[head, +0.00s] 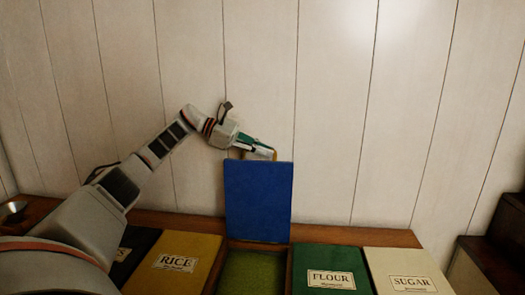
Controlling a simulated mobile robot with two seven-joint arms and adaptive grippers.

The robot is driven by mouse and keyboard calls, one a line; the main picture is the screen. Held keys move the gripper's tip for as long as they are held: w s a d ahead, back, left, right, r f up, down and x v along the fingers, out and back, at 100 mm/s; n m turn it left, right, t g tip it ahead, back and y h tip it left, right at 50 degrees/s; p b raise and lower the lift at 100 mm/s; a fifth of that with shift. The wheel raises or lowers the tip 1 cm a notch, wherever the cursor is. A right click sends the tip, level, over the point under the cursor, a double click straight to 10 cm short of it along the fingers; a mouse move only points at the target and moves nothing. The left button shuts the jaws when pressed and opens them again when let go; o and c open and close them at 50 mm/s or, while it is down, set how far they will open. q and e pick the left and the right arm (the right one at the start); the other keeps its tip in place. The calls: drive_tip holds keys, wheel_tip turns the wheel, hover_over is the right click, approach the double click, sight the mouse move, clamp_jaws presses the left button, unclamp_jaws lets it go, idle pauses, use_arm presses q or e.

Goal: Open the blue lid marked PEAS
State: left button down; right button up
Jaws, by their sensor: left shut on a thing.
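The blue lid (258,203) stands raised, close to upright, at the back of its open compartment. Its plain face is toward me, and no PEAS marking shows on it. Green contents (252,272) show in the compartment below it. My left gripper (262,153) is at the lid's top edge, shut on the lid; the exact contact is partly hidden behind that edge. My right gripper is not in view.
Left of the open compartment are a yellow RICE lid (190,252) and a dark lid partly hidden by my arm. To the right are a green FLOUR lid (325,259) and a cream SUGAR lid (400,262), both shut. A panelled wall (330,100) rises behind.

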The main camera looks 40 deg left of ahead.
use_arm(q)
drive_tip(key=shift+w+a+f+n+g, duration=0.2)
drive_tip(key=shift+w+f, duration=0.2)
drive_tip(key=shift+w, duration=0.15)
drive_tip(key=shift+w+a+f+n+g, duration=0.1)
drive_tip(key=shift+w+a+f, duration=0.05)
drive_tip(key=shift+w+f, duration=0.3)
drive_tip(key=shift+w, duration=0.1)
drive_tip(key=c, duration=2.1)
unclamp_jaws()
drive_tip(key=shift+c, duration=0.2)
drive_tip(key=shift+w+r, duration=0.2)
drive_tip(key=shift+a+r, duration=0.1)
drive_tip(key=shift+r, duration=0.05)
